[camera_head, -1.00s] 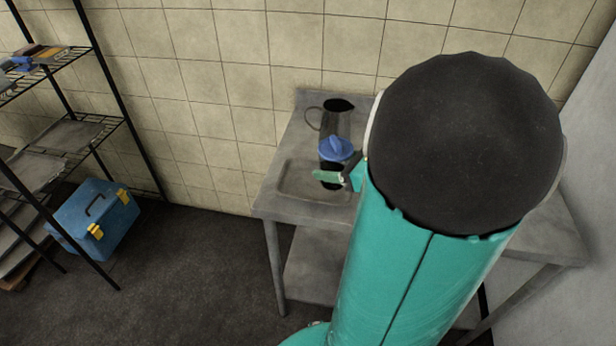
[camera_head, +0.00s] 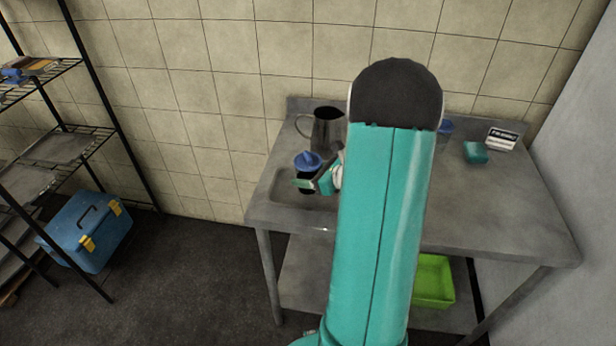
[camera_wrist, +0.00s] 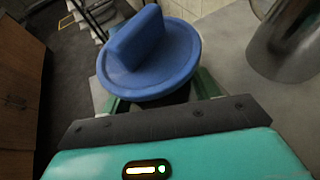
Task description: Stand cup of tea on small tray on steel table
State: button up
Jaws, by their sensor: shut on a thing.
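The cup of tea, with a dark body and a blue lid (camera_head: 307,160), is held over the left end of the steel table (camera_head: 480,205). My gripper (camera_head: 311,183) is shut on the cup's body below the lid. In the wrist view the blue lid (camera_wrist: 150,58) fills the upper middle, and the green fingers of my gripper (camera_wrist: 157,95) show on both sides under it. A shallow grey tray-like shape (camera_head: 268,188) lies under and around the cup at the table's left. I cannot tell whether the cup touches it.
A steel jug (camera_head: 327,132) stands just behind the cup; it also shows in the wrist view (camera_wrist: 288,45). A teal block (camera_head: 475,152), a small sign (camera_head: 502,138) and a partly hidden blue item (camera_head: 446,127) are at the back right. The table's right front is clear.

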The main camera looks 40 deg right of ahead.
jog(key=shift+f, duration=0.4)
jog(key=shift+f, duration=0.15)
jog(key=o, duration=1.1)
jog(key=shift+r, duration=0.2)
jog(key=v, duration=1.2)
jog(key=shift+f, duration=0.1)
jog(key=shift+s, duration=0.1)
